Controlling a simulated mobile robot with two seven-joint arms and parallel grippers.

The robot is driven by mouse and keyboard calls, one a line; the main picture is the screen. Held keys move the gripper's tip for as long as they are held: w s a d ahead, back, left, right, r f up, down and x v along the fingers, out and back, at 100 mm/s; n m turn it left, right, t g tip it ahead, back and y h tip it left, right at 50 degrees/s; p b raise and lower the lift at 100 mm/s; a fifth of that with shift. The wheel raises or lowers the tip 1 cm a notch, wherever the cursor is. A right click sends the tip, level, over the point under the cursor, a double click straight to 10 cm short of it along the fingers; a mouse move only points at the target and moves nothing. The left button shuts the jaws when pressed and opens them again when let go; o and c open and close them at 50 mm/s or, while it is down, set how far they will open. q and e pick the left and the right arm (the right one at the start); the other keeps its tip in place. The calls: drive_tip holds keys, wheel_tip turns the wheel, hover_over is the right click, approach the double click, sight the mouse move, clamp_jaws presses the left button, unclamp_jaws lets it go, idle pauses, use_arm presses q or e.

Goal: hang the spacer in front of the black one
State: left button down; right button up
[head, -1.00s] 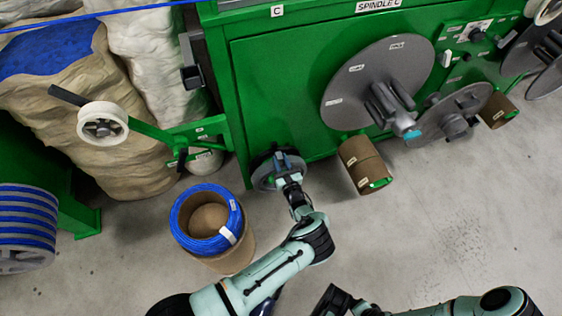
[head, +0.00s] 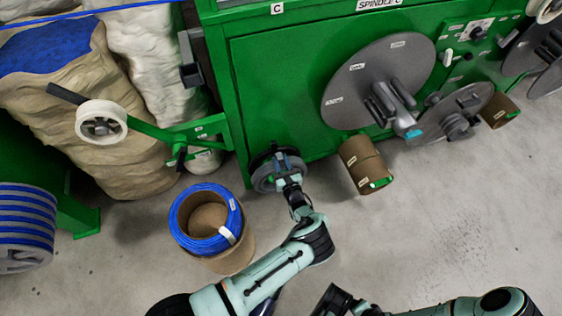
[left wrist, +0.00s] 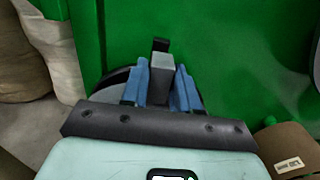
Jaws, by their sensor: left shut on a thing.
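My left gripper (head: 284,166) is at the lower left of the green cabinet front. It is shut on a grey round spacer (head: 263,180), which it holds upright. A black round piece (head: 262,157) shows just behind and above the grey one, against the cabinet. In the left wrist view the blue fingers (left wrist: 160,88) close on a grey block of the spacer (left wrist: 159,70), with a black piece (left wrist: 160,44) beyond it. I cannot tell whether the spacer touches its hanger. A dark end of my right arm (head: 335,301) shows at the bottom edge; its fingers are not clear.
A blue cable coil (head: 184,233) on a brown core stands on the floor to the left. A white pulley (head: 101,121) is at upper left. The floor at right is clear.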

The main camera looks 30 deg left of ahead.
use_arm(q)
drive_tip(key=shift+c, duration=0.4)
unclamp_jaws()
drive_tip(key=shift+r+p, duration=0.3)
drive_tip(key=shift+r, duration=0.05)
idle(0.8)
drive_tip(key=shift+r+p, duration=1.55)
drive_tip(key=shift+r, duration=0.6)
drive_tip(key=shift+p+v, duration=0.6)
drive_tip(key=shift+v, duration=0.95)
idle(0.4)
drive_tip(key=p+v, duration=0.2)
drive_tip(key=v, duration=0.8)
idle(0.8)
